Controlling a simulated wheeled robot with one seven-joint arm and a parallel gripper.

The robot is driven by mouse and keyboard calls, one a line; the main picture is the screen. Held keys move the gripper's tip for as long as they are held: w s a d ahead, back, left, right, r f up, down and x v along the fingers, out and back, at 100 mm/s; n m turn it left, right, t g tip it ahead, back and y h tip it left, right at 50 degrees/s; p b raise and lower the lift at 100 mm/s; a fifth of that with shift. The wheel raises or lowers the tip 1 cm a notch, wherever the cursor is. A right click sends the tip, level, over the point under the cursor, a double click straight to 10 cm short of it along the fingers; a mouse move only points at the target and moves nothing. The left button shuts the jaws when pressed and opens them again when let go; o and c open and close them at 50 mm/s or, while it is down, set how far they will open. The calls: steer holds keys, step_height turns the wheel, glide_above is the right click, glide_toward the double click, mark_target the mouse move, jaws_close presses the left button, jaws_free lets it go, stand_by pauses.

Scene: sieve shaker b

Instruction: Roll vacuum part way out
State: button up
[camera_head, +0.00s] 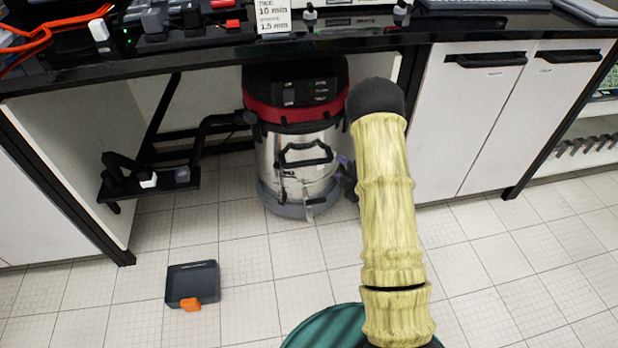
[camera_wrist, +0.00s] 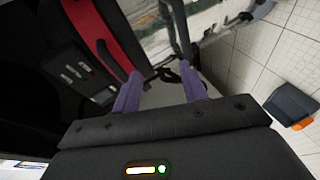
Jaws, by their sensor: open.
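The vacuum (camera_head: 297,165) stands upright on the tiled floor under the counter. It has a black top, a red band, a steel drum with a black front handle (camera_head: 305,155), and a grey base. My gripper (camera_head: 348,170) is at the vacuum's right side, mostly hidden behind my yellow-sleeved arm. In the wrist view, my gripper's purple fingers (camera_wrist: 161,84) are apart, with nothing held between them. The vacuum (camera_wrist: 105,35) is close ahead there, turned sideways, and a dark handle or bracket shows just past the fingertips. I cannot tell whether they touch it.
A dark box with an orange tab (camera_head: 192,283) lies on the floor at front left. A low black bracket shelf (camera_head: 150,185) is left of the vacuum. White cabinets (camera_head: 470,115) stand to the right. The floor before the vacuum is clear.

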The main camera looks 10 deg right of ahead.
mark_target(311, 163)
step_height(311, 163, down, 7)
steer(key=s+n+y+b, duration=0.1)
steer(key=n+y+b, duration=0.1)
steer(key=b, duration=0.1)
steer(key=shift+a+f+n+t, duration=0.15)
steer(key=shift+n+t, duration=0.25)
steer(key=b+x, duration=0.6)
steer(key=x, duration=1)
steer(key=shift+w+a+f, duration=0.1)
steer(key=shift+f, duration=0.05)
steer(key=shift+w+a, duration=0.25)
steer(key=shift+w, duration=0.25)
jaws_close()
